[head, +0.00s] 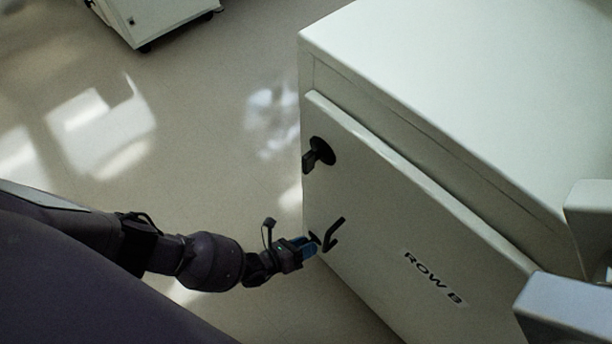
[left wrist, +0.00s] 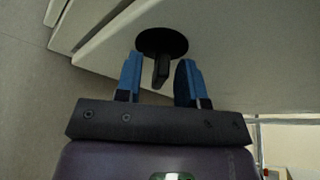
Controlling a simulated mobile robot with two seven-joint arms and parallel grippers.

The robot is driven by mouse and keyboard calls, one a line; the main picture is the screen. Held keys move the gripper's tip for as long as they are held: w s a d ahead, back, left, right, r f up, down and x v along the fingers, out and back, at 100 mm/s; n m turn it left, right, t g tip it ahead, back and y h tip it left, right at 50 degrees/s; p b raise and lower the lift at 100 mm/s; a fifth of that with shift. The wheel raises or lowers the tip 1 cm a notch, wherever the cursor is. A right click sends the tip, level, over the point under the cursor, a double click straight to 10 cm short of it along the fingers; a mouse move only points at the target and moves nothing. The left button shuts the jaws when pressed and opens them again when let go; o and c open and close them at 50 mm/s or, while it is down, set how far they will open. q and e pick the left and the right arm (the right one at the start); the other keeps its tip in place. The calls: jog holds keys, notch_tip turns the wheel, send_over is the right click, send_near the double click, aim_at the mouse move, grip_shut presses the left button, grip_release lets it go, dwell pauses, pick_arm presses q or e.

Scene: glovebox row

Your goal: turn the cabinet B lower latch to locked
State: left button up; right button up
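Cabinet B (head: 375,215) is a pale cabinet with a door lettered ROW B. Its lower latch shows in the left wrist view as a black round base (left wrist: 162,41) with a short black handle (left wrist: 161,72). In the head view the lower latch (head: 332,235) is a small dark angular shape low on the door, partly hidden by my gripper. My left gripper (head: 309,247) is at this latch. In the left wrist view my open blue fingers (left wrist: 160,82) stand on either side of the handle, with a gap on each side. My right gripper is not in view.
A similar black upper latch (head: 319,153) sits higher on the same door, near its left edge. The cabinet's flat top (head: 460,75) is bare. Another pale unit on casters (head: 155,15) stands at the back left. The floor (head: 190,130) between is clear.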

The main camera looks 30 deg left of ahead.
pick_arm(q)
jog(key=p+v, duration=0.2)
jog(key=v, duration=0.8)
jog(key=shift+s+a, duration=0.15)
jog(key=shift+s, duration=0.1)
jog(key=shift+r, duration=0.1)
